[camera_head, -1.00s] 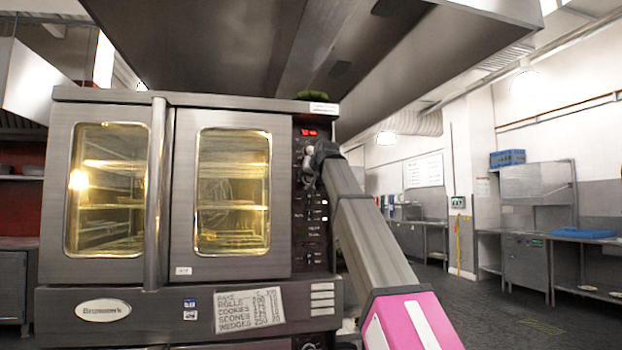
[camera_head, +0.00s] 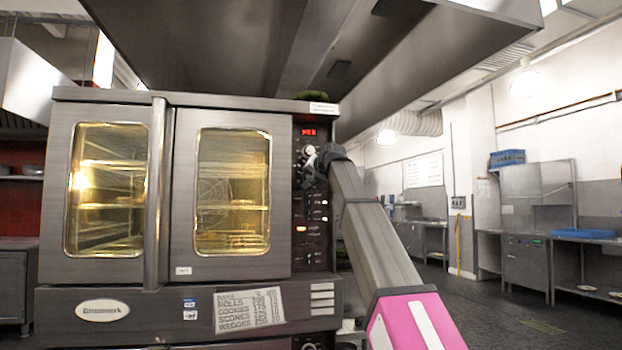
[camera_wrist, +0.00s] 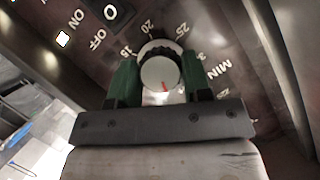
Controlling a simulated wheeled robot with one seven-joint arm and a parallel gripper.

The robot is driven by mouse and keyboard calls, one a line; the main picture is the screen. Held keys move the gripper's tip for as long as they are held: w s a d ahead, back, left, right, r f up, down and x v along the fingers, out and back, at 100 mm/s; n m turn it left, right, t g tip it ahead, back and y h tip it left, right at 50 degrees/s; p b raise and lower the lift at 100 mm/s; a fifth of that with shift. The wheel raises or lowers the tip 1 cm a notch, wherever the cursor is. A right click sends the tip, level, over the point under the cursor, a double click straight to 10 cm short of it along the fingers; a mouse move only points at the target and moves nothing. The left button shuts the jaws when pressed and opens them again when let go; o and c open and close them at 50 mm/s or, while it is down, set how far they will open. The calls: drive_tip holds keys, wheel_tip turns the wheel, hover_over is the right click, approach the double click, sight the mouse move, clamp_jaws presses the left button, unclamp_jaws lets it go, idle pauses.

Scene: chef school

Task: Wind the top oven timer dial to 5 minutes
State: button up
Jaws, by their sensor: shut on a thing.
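The timer dial (camera_wrist: 160,70) is a round knob with a pale face, a dark ridged rim and a small red mark near the lower edge of its face. Printed numbers including 15, 20 and 25 and the word MIN surround it; the lower part of the scale is hidden by my gripper. My gripper (camera_wrist: 160,80) has one green finger on each side of the dial and is shut on it. In the head view my gripper (camera_head: 311,168) is at the upper part of the oven's control panel (camera_head: 315,248), where it hides most of the dial.
The oven (camera_head: 180,190) has two closed glass doors left of the panel. A pale round knob (camera_head: 310,150) sits just above my gripper, below a red display (camera_head: 308,132). An extraction hood (camera_head: 400,60) hangs overhead. The floor (camera_head: 500,315) to the right is open.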

drive_tip(key=m+y, duration=0.2)
drive_tip(key=m, duration=0.2)
drive_tip(key=shift+y, duration=0.3)
idle(0.4)
drive_tip(key=o, duration=0.9)
drive_tip(key=shift+d, duration=0.1)
drive_tip(key=v, duration=1)
drive_tip(key=shift+s+d+f, duration=0.1)
drive_tip(key=shift+s+d, duration=0.05)
drive_tip(key=shift+s, duration=0.2)
